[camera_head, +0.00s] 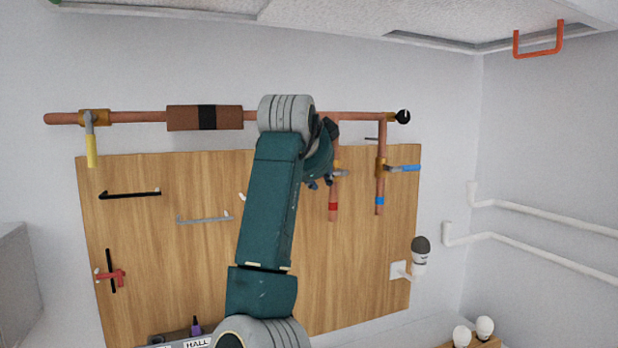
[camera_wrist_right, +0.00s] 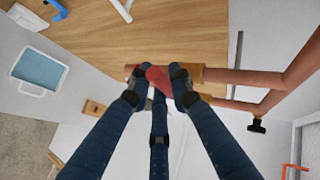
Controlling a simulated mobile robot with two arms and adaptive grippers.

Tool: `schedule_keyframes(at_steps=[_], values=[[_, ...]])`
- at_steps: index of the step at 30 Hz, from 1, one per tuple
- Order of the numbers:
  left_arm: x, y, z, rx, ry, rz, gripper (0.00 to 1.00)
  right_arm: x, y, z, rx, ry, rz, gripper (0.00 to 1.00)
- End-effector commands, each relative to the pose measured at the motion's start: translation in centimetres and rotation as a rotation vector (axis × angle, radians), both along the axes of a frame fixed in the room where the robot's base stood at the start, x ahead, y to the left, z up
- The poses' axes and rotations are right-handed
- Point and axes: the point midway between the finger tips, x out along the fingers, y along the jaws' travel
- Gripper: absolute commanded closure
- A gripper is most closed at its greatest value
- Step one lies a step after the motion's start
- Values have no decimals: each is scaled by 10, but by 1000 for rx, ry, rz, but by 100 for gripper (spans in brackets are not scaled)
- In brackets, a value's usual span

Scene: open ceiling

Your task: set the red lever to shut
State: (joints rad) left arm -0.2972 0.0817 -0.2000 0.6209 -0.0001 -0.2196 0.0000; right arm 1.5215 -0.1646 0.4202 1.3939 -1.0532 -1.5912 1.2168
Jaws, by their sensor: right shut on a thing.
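The red lever (camera_wrist_right: 158,77) shows in the right wrist view as a red handle in front of a brass valve (camera_wrist_right: 196,73) on a copper pipe. My right gripper (camera_wrist_right: 158,88) is shut on this handle, with fingers on both sides of it. The lever's exact angle is hard to tell. My left gripper is in neither view.
A blue-handled lever (camera_head: 405,168) sits on the hanging pipe to the right. A yellow-handled lever (camera_head: 91,150) hangs at the far left. A wooden board (camera_head: 340,270) carries hooks and a red-handled piece (camera_head: 112,277). A lamp (camera_head: 420,256) juts out at lower right.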

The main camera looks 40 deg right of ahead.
Motion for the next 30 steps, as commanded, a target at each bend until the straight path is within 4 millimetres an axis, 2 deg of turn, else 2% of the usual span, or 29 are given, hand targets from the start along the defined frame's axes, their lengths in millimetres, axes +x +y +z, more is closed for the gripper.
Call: schedule_keyframes(at_steps=[14,15,18,26,30], values=[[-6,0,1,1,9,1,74,-3,-2,4,8,-9,2,100],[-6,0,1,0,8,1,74,-3,-2,4,8,-9,2,75],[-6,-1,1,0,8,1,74,-3,-2,4,8,-9,1,60],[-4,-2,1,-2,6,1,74,-3,-2,3,10,-7,1,60],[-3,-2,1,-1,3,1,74,-8,6,8,10,-8,2,60]])
